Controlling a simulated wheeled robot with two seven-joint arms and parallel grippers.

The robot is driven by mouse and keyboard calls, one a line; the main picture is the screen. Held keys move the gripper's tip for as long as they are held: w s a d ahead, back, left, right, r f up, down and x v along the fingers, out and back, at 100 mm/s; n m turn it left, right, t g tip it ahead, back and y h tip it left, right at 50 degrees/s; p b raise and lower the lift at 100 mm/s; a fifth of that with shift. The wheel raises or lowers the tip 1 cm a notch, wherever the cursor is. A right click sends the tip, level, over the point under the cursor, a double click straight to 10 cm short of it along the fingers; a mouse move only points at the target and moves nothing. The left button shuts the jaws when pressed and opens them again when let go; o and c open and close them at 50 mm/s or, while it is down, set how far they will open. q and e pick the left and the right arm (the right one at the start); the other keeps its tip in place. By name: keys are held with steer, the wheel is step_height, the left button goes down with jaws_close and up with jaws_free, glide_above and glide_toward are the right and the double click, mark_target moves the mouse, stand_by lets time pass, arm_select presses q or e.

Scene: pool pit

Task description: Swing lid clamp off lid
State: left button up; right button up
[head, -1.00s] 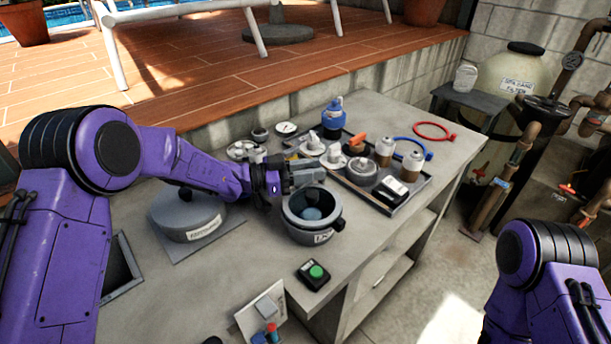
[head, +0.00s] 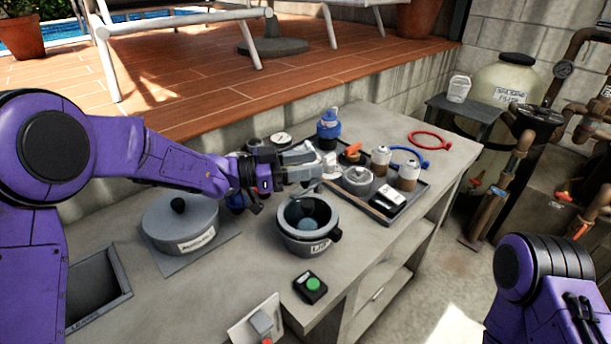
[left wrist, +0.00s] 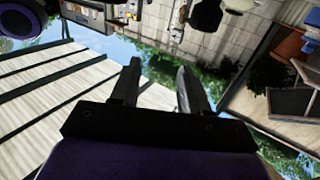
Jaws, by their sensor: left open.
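A grey pot (head: 291,240) with a paper label stands on the bench, with a dark upper rim and a rounded blue-grey thing inside. A small grey lever-like part (head: 308,190) shows at its far rim, just below my left gripper; I cannot tell for sure that it is the lid clamp. My left gripper (head: 312,166) is above and beyond the pot's far rim. In the left wrist view its two dark fingers (left wrist: 157,88) are apart with nothing between them. A grey round lid (head: 172,213) with a black knob lies to the left. My right gripper is out of view.
A dark tray (head: 387,217) with jars and small parts lies right of the pot. A green-button box (head: 311,287) is in front of it. A recessed bin (head: 95,290) is front left.

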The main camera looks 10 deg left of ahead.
arm_select(q)
steer(key=s+d+r, duration=0.1)
steer(key=s+r, duration=0.6)
steer(key=s, duration=0.4)
steer(key=shift+s+d+r, duration=0.15)
steer(key=shift+s+d, duration=0.15)
steer(key=shift+s, duration=0.05)
